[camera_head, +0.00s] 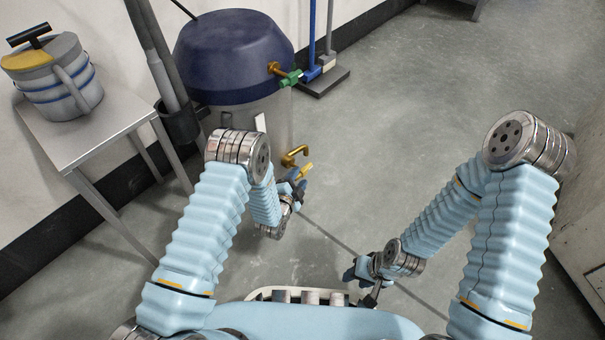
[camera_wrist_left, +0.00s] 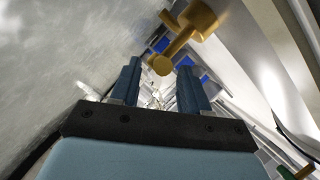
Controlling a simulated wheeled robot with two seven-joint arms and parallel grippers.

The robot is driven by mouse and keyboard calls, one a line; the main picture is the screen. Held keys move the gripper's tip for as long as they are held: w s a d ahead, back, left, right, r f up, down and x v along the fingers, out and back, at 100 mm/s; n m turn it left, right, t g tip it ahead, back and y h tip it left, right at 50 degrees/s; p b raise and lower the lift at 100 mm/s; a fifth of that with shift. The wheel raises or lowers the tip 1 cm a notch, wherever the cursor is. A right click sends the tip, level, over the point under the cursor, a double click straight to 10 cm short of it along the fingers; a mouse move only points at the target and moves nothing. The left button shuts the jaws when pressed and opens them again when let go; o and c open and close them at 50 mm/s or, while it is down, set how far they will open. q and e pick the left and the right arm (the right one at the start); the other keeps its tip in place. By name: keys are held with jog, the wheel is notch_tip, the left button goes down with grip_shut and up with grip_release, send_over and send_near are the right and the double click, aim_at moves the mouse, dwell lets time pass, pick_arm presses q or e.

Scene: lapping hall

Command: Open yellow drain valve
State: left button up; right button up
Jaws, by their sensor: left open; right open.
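The yellow drain valve (camera_head: 295,156) is a brass-yellow fitting low on the side of the drum (camera_head: 240,118), with a small yellow handle (camera_head: 306,170). In the left wrist view the yellow valve (camera_wrist_left: 197,20) is large at the top, and its stem and rounded end reach down to between the fingertips. My left gripper (camera_head: 300,188) is just below the handle, with its fingers open on either side of the rounded end. Whether they touch it I cannot tell. My right gripper (camera_head: 364,276) is open and empty, low over the floor, away from the valve.
A metal table (camera_head: 110,105) with a lidded pot (camera_head: 55,80) stands left. The floor right of the drum is clear.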

aim_at(300, 177)
pick_arm(q)
jog(key=shift+b+x, duration=0.35)
jog(key=shift+x, duration=1.85)
grip_shut()
